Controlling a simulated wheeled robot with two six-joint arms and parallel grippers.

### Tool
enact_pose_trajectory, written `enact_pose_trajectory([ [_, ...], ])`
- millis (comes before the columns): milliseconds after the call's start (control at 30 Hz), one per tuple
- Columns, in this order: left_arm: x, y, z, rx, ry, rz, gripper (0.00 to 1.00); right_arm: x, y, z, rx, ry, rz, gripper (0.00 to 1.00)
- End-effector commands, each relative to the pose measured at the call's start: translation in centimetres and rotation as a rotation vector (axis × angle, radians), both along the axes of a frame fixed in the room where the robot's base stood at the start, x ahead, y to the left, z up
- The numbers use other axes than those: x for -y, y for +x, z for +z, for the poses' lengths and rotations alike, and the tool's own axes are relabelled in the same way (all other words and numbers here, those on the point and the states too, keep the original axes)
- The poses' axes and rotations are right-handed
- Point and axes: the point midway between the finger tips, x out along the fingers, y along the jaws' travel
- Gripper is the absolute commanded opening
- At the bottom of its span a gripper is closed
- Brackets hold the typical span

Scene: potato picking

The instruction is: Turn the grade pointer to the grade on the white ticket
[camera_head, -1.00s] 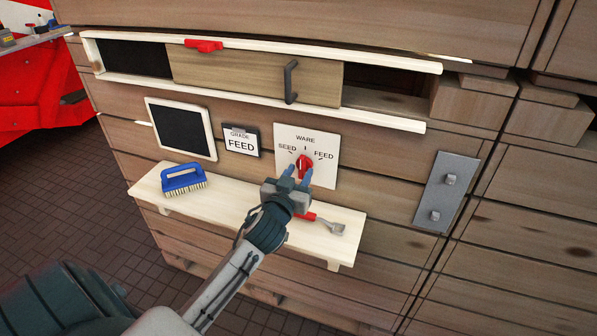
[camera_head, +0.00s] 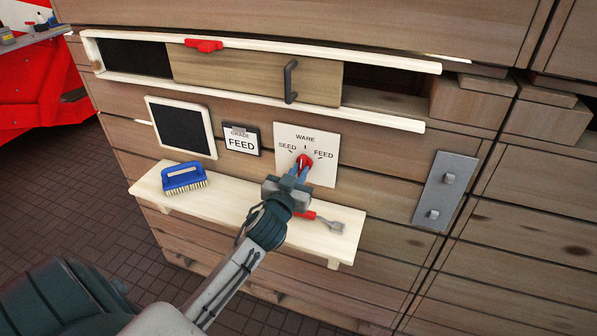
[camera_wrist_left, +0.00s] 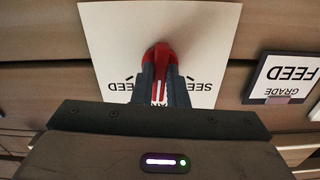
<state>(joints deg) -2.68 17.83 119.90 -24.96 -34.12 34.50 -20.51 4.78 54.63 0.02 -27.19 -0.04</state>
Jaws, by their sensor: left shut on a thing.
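The white ticket (camera_head: 240,142) reads GRADE FEED and hangs left of the white dial plate (camera_head: 322,175). The plate is marked SEED at left, WARE at top and FEED at right. The red grade pointer (camera_head: 304,158) is at the plate's middle. My left gripper (camera_head: 299,169) is shut on it from the front. In the left wrist view, the plate (camera_wrist_left: 215,30) appears upside down and the red pointer (camera_wrist_left: 161,56) sits between the fingers. The fingers partly hide the pointer, so I cannot tell exactly which mark it faces. My right gripper is not in view.
A cream shelf (camera_head: 228,218) below holds a blue brush (camera_head: 184,178) and a red-handled scraper (camera_head: 334,226) near my gripper. A dark framed board (camera_head: 181,128) hangs at left. A sliding panel with a dark handle (camera_head: 290,82) is above.

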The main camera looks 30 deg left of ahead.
Motion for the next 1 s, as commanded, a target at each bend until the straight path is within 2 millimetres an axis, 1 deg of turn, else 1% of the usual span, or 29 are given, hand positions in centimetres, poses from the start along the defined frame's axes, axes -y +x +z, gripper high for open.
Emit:
enact_pose_trajectory([
  [167,0.0,0.0,0.3,-0.03,0.118,0.0,0.0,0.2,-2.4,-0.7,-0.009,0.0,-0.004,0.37],
  [300,0.0,0.0,0.3,-0.061,0.243,-0.001,0.0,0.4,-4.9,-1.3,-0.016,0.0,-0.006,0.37],
  [367,0.0,0.0,0.3,-0.075,0.298,-0.001,0.0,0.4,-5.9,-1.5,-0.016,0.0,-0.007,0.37],
  [467,0.0,0.0,0.3,-0.096,0.391,-0.001,0.0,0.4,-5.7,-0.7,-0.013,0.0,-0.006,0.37],
  [700,0.0,0.0,0.3,-0.146,0.608,-0.001,0.0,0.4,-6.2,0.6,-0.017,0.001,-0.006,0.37],
  [1000,0.0,0.0,0.2,-0.197,0.817,-0.001,0.0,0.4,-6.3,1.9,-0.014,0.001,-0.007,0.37],
])
